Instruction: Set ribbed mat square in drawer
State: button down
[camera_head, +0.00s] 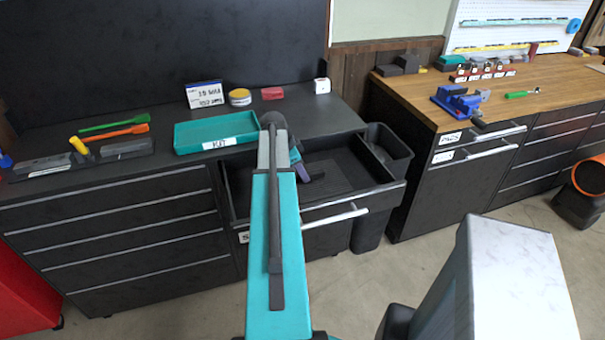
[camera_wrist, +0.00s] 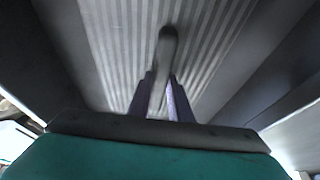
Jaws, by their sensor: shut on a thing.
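The ribbed mat (camera_wrist: 215,40), grey with light parallel ribs, fills the middle of the wrist view. A dark patch that seems to be the mat (camera_head: 336,172) shows inside the open drawer (camera_head: 387,193) in the head view. My gripper (camera_wrist: 160,98) is shut on a slim grey upright grip (camera_wrist: 167,48) that seems to belong to the mat. In the head view my gripper (camera_head: 314,177) is down in the drawer, and my arm hides its left part. Dark drawer walls flank the mat. I cannot tell whether the mat lies flat on the drawer floor.
A teal tray (camera_head: 200,133) sits on the black counter behind the drawer, with a white box (camera_head: 321,86) and other small items. A black bin (camera_head: 372,230) stands right of the drawer. A wooden-topped bench (camera_head: 500,90) stands farther right.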

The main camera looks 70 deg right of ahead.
jog(key=shift+f, duration=0.25)
dwell(0.4)
jog(key=c, duration=1.5)
grip_release()
jog(key=shift+c, duration=0.2)
jog(key=shift+b, duration=0.3)
jog(key=b+v, duration=0.3)
jog(key=v, duration=1.1)
jog(key=shift+a, duration=0.1)
